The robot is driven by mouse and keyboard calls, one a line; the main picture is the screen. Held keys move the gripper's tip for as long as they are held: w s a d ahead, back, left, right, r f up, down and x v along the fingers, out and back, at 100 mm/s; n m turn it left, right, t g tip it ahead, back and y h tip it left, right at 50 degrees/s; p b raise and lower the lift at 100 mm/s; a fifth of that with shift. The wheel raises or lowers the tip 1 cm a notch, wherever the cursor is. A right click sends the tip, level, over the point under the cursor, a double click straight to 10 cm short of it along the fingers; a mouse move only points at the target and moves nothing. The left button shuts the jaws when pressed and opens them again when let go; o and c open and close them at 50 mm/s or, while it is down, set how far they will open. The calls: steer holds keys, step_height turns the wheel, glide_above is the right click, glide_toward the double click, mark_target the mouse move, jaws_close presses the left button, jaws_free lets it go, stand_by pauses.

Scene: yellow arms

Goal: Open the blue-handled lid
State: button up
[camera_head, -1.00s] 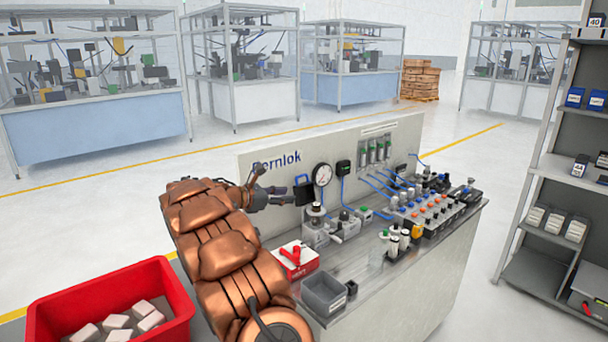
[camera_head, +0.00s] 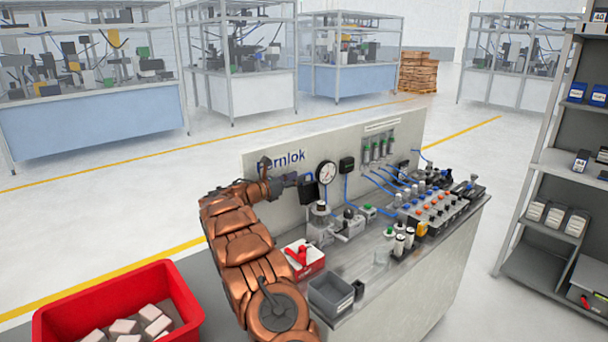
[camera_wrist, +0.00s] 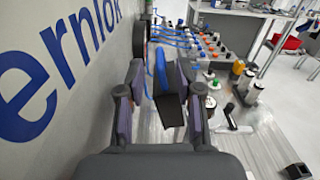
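In the head view the dark lid (camera_head: 309,194) is at the panel, left of the round gauge. My gripper (camera_wrist: 160,80) is open, with one finger on each side of the handle. In the head view my gripper (camera_head: 282,183) is just left of the lid and partly hides the handle.
The bench (camera_head: 420,270) carries a gauge (camera_head: 326,172), blue tubes, valves and several fittings. A grey bin (camera_head: 331,294) and a red-and-white box (camera_head: 304,257) stand at its front. A red crate (camera_head: 185,305) is at lower left. A shelf (camera_head: 545,215) stands at right.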

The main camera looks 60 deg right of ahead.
mark_target(306, 174)
steer(key=p+x, duration=0.1)
steer(key=x, duration=0.4)
steer(key=shift+w, duration=0.1)
steer(key=shift+a, duration=0.1)
jaws_close()
stand_by(0.5)
